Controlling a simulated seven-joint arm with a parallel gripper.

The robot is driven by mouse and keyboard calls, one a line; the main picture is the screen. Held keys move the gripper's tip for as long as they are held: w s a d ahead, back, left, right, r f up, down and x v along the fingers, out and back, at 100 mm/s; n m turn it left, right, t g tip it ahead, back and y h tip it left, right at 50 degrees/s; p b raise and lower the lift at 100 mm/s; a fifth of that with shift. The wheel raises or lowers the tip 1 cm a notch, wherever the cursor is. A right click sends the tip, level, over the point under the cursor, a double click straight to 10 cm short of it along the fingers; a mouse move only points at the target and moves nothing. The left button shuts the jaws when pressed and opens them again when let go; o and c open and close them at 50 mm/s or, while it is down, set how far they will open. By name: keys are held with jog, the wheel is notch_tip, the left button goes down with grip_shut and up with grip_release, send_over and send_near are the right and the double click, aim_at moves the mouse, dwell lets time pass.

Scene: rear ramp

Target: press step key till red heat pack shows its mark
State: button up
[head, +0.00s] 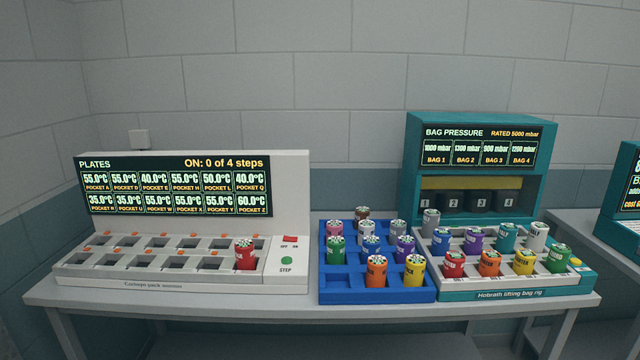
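The red heat pack (244,256) stands upright in the right end pocket of the front row of the white pack warmer (180,284). Its top is pale with small dark marks, too small to read. The green round step key (286,261) is on the warmer's right panel, labelled STEP. A red off/on switch (290,239) sits above it. The warmer's display (175,185) reads "PLATES" and "ON: 0 of 4 steps", with a temperature for each pocket, including 60.0°C at lower right. The other pockets look empty. My gripper is not in view.
A blue crate (347,297) of coloured packs stands right of the warmer. Right of it is the teal lifting bag rig (474,117), with more packs in its front tray and a pressure display. Another teal unit (622,225) shows at the right edge. The table's front strip is clear.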

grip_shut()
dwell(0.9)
